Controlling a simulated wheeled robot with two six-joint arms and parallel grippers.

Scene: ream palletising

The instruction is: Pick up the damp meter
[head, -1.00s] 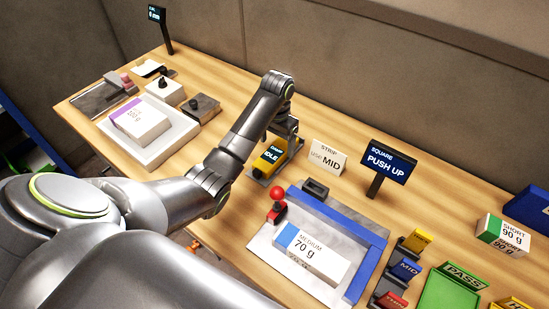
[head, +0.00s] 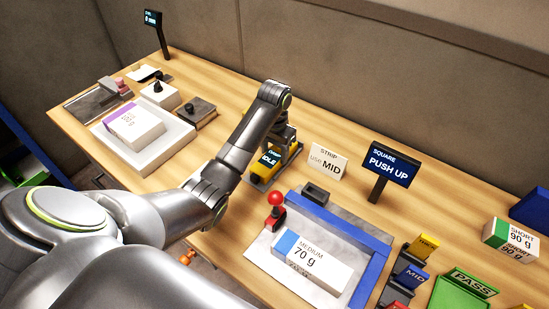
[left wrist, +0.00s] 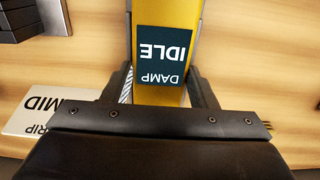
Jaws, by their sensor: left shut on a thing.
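The damp meter (head: 264,170) is a yellow block with a dark screen reading "DAMP IDLE". It sits on a small grey base on the bench, behind the red-knobbed tool. It also fills the upper middle of the left wrist view (left wrist: 165,98), its screen upside down there. My left gripper (head: 283,147) is over the meter, pointing down. In the left wrist view its two dark fingers (left wrist: 165,88) lie against both sides of the yellow body, shut on it. In the head view the gripper partly hides the meter's far end. My right gripper is not in view.
The "STRIP USE MID" card (head: 327,161) stands close to the right of the meter, with the "SQUARE PUSH UP" sign (head: 390,165) beyond. The red-knobbed tool (head: 275,212) and a blue-edged fixture (head: 368,262) holding a 70 g ream (head: 306,258) lie in front.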

